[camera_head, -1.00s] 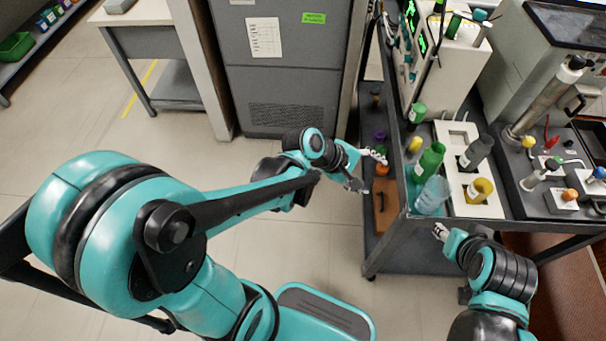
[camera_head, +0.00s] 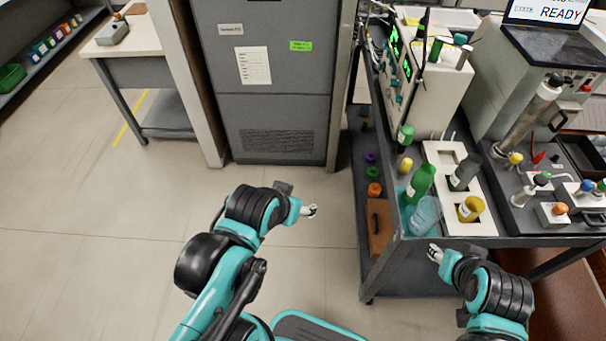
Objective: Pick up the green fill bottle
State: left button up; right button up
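A green bottle (camera_head: 420,184) stands near the left edge of the cart top, left of a white rack. A clear bluish vessel (camera_head: 424,216) stands just in front of it and partly overlaps its base. A smaller green-capped bottle (camera_head: 405,136) is farther back. My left gripper (camera_head: 309,211) is over the open floor, well left of the cart and apart from the bottles; no object shows in it. My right gripper (camera_head: 435,253) is by the cart's front edge, below the clear vessel in the picture. The finger openings are too small to judge.
The white rack (camera_head: 450,150) holds a grey bottle (camera_head: 465,171) and a yellow one (camera_head: 470,208). A small yellow-capped bottle (camera_head: 405,166) stands behind the green bottle. The cart's lower shelf (camera_head: 411,271) extends leftward, with several capped bottles. Floor left of the cart is clear.

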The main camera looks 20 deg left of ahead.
aim_at(423, 177)
jog(key=z, duration=1.05)
jog(key=i+j+z, duration=0.15)
jog(key=j+z, duration=0.15)
jog(key=j, duration=0.15)
jog(key=i+j+z, duration=0.1)
jog(key=j+z, duration=0.25)
jog(key=j, duration=0.1)
